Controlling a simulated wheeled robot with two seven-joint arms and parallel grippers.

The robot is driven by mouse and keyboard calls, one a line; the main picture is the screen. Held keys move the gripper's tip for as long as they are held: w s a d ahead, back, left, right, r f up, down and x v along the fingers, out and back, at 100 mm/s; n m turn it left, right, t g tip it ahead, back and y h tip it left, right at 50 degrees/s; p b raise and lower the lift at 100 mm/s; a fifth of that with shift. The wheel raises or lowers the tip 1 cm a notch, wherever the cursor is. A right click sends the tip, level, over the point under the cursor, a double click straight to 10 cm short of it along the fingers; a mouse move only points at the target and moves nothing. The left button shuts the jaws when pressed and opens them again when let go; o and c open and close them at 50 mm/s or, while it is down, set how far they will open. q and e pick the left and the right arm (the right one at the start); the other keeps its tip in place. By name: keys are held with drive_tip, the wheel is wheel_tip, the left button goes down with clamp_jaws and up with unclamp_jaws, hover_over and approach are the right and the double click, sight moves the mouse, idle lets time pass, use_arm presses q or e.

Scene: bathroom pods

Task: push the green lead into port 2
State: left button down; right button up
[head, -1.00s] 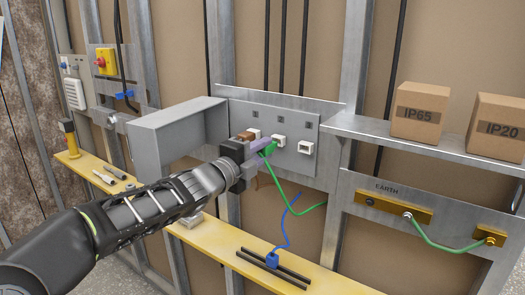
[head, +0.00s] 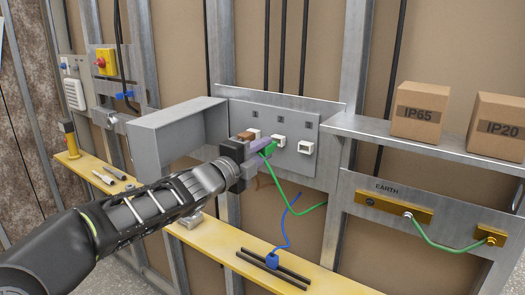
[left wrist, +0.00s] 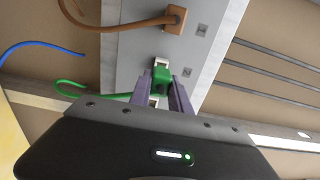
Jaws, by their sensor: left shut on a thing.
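The green lead's plug (head: 268,149) is at the middle port (head: 279,140) of the grey panel, its front end against or just short of the white socket. I cannot tell how deep it sits. My left gripper (head: 262,146) is shut on this plug. In the left wrist view the green plug (left wrist: 161,78) is between the two purple fingers, with the white socket partly hidden behind it. The green cable (head: 310,208) hangs from the plug in a loop. My right gripper is not in view.
A brown plug (left wrist: 174,18) is in the neighbouring left port. The right white port (head: 305,147) is empty. A grey box (head: 165,140) juts out left of the panel. A blue lead (head: 287,230) stands below. A shelf with cartons (head: 419,111) is to the right.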

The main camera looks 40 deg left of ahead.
sight(261, 151)
use_arm(q)
drive_tip(key=shift+w, duration=1.4)
drive_tip(key=c, duration=1.1)
unclamp_jaws()
drive_tip(key=shift+c, duration=0.2)
drive_tip(key=shift+s, duration=0.1)
drive_tip(key=s, duration=0.7)
drive_tip(key=shift+s, duration=0.35)
